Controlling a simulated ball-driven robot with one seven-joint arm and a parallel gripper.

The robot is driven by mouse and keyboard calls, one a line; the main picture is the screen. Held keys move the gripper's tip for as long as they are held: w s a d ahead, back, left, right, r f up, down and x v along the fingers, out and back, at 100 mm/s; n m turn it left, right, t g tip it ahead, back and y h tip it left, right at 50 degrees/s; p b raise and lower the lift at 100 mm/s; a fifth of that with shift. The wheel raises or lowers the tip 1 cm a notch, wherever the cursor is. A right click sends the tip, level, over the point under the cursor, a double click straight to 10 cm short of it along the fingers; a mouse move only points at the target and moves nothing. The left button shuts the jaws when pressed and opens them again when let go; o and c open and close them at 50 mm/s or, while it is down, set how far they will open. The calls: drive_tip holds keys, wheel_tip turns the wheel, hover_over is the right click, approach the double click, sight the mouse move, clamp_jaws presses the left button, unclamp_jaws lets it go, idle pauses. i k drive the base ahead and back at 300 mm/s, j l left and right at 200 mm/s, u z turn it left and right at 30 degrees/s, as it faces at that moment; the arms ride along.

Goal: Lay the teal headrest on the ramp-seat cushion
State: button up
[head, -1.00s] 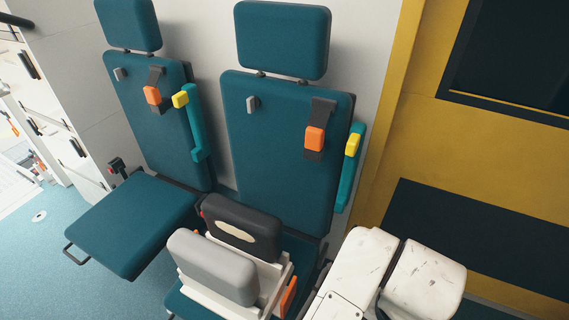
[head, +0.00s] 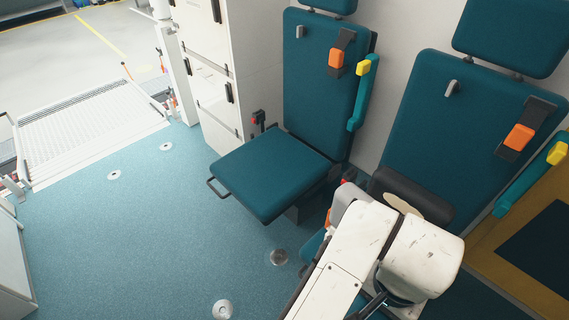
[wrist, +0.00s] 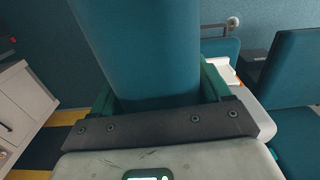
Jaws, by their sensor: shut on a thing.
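The teal headrest (wrist: 145,45) fills the middle of the wrist view, held between the green fingers of my gripper (wrist: 158,88). Its far end runs out of the top of the picture. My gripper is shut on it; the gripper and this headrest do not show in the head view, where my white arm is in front. The ramp-seat cushion (head: 268,175) is the flat teal seat left of centre in the head view, beside the ramp side. Its top is bare.
A second teal seat (head: 440,130) stands at the right, partly behind my arm. White cabinets (head: 205,75) stand behind the cushion. The blue floor (head: 130,230) is open toward the ramp (head: 95,125).

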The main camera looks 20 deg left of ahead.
sight(268, 165)
drive_tip(key=i+j, duration=0.15)
drive_tip(key=j, duration=0.15)
drive_tip(key=i+j+u, duration=0.15)
drive_tip(key=j, duration=0.15)
drive_tip(key=i+j+z, duration=0.1)
drive_tip(key=i+j, duration=0.6)
drive_tip(key=j, duration=0.2)
drive_tip(key=i+j+z, duration=0.15)
drive_tip(key=i+j, duration=0.15)
drive_tip(key=j, duration=0.2)
